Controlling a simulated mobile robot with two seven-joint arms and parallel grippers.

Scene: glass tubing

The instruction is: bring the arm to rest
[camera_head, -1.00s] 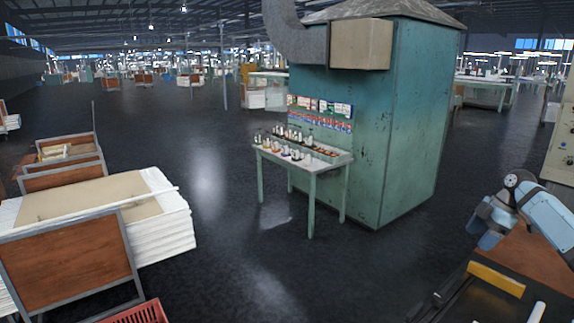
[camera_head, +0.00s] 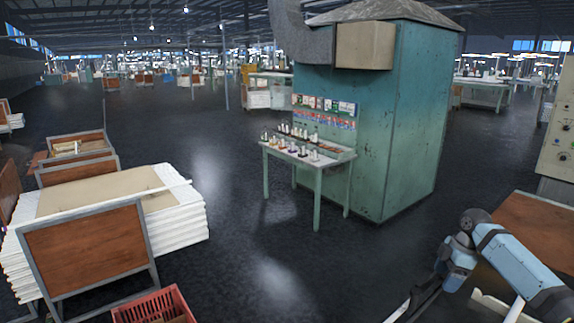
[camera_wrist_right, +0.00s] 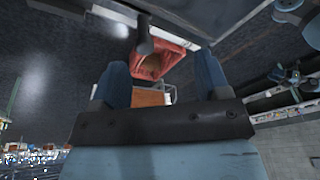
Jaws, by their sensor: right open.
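My right arm (camera_head: 512,262) comes in at the lower right of the head view, blue with dark joints, reaching to the left over the edge of a bench. My right gripper (camera_head: 452,276) hangs at its end, small and partly hard to make out there. In the right wrist view the gripper (camera_wrist_right: 161,88) shows two dark blue fingers spread well apart, with nothing held between them. My left gripper is in neither view.
A brown-topped bench (camera_head: 535,228) lies beside my right arm. A red crate (camera_head: 153,305) stands on the floor at lower left, near stacked white sheets (camera_head: 185,228). A green table (camera_head: 318,190) with bottles stands before a green booth (camera_head: 398,120). Dark floor between is clear.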

